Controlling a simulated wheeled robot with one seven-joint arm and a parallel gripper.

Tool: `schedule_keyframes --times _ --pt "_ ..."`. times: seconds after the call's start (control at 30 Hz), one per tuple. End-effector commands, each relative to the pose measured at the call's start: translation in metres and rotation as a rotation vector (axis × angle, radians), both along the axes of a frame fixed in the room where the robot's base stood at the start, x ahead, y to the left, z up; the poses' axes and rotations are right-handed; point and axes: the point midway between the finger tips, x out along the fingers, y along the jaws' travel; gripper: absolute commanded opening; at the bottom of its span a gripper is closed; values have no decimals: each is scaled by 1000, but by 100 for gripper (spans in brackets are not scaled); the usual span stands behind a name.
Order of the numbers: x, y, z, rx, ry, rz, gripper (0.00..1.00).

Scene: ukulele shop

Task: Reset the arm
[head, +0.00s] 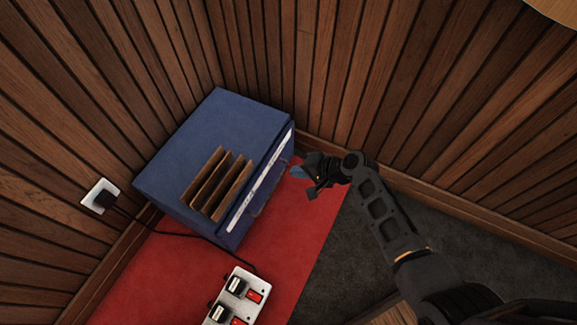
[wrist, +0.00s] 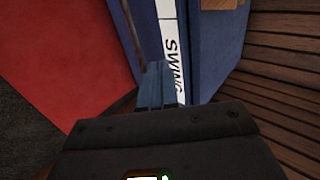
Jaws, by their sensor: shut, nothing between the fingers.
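My arm reaches in from the lower right of the head view. My gripper (head: 298,172) is shut and empty, with its blue fingertips just to the right of the blue box (head: 175,140). In the wrist view the shut blue fingers of my gripper (wrist: 155,85) point at the box front (wrist: 205,50), near a white strip (wrist: 170,40) lettered "SWING". I cannot tell whether the fingertips touch the box.
Wooden slats (head: 218,183) stand on the box. A silver unit with red switches (head: 236,296) lies on the red mat (head: 180,270). A plug with a cable sits in a wall outlet (head: 92,193). Panelled walls close the corner; dark carpet (head: 355,235) is clear.

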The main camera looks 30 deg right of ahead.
Motion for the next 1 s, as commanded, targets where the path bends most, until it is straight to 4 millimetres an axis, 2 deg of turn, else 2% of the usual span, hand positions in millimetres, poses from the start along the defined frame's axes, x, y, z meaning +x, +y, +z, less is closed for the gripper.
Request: schedule_keyframes --times 0.03,0.2,0.67,0.77,0.9,1.0 --pt "-6 -4 10 0 0 -3 0" --pt "-18 -14 22 0 0 -1 0" --pt "-29 -17 24 -14 0 0 0" --pt "-49 -17 17 -65 -10 -1 0" --pt "-98 -18 11 -199 -46 3 0" --pt "-136 -20 15 -312 -88 14 0"
